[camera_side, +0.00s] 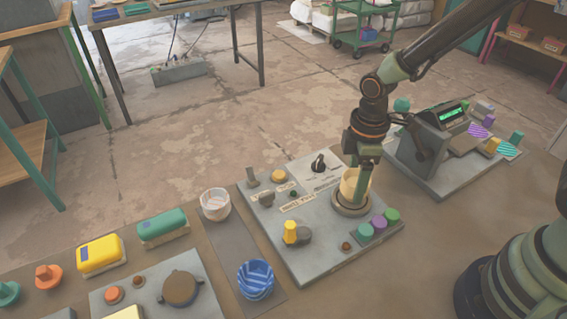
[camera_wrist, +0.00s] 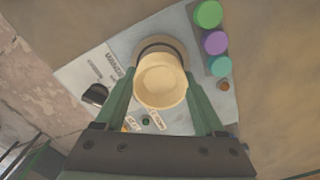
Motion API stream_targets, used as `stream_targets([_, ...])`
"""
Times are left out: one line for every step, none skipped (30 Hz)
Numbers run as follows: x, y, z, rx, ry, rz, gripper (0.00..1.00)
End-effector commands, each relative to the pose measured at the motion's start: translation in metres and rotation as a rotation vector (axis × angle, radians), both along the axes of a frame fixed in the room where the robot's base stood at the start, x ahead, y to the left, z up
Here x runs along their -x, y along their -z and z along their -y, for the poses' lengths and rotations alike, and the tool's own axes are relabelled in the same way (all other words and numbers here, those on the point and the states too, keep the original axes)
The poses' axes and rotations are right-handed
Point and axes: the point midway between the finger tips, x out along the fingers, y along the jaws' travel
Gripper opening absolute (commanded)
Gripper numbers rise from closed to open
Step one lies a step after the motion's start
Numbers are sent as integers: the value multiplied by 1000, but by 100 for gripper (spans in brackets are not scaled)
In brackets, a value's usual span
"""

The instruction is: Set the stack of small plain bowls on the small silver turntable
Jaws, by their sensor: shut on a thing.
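My gripper (camera_side: 359,190) is shut on the stack of small plain bowls (camera_side: 352,180), which is cream-yellow and looks upright. In the wrist view the stack (camera_wrist: 162,80) sits between the two green fingers of my gripper (camera_wrist: 160,92), its round mouth facing the camera. The small silver turntable (camera_side: 350,208) is a grey round piece on the pale panel, directly below the stack. In the wrist view part of its rim (camera_wrist: 157,40) shows past the stack; the rest is hidden. I cannot tell whether the stack touches it.
Green, purple and teal knobs (camera_side: 378,222) stand close by the turntable, with a black knob (camera_side: 318,162) and a yellow peg (camera_side: 290,232) on the same panel. White bowls (camera_side: 215,204) and blue patterned bowls (camera_side: 256,279) stand left. A grey machine (camera_side: 425,145) stands right.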

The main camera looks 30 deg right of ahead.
Motion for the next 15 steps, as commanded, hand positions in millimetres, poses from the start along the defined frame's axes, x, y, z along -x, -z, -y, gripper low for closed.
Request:
stream_targets([0, 1, 0, 0, 0, 0, 9])
stream_targets([0, 1, 0, 0, 0, 0, 9])
stream_targets([0, 1, 0, 0, 0, 0, 9])
stream_targets([0, 2, 0, 0, 0, 0, 9])
stream_targets([0, 2, 0, 0, 0, 0, 9])
stream_targets([0, 2, 0, 0, 0, 0, 9])
stream_targets([0, 3, 0, 0, 0, 1, 9])
stream_targets([0, 3, 0, 0, 0, 1, 9])
stream_targets([0, 3, 0, 0, 0, 1, 9])
stream_targets([0, 4, 0, 0, 0, 1, 9])
stream_targets([0, 4, 0, 0, 0, 1, 9])
stream_targets([0, 5, 0, 0, 0, 1, 9])
stream_targets([0, 5, 0, 0, 0, 1, 9])
stream_targets([0, 5, 0, 0, 0, 1, 9])
stream_targets([0, 6, 0, 0, 0, 1, 9])
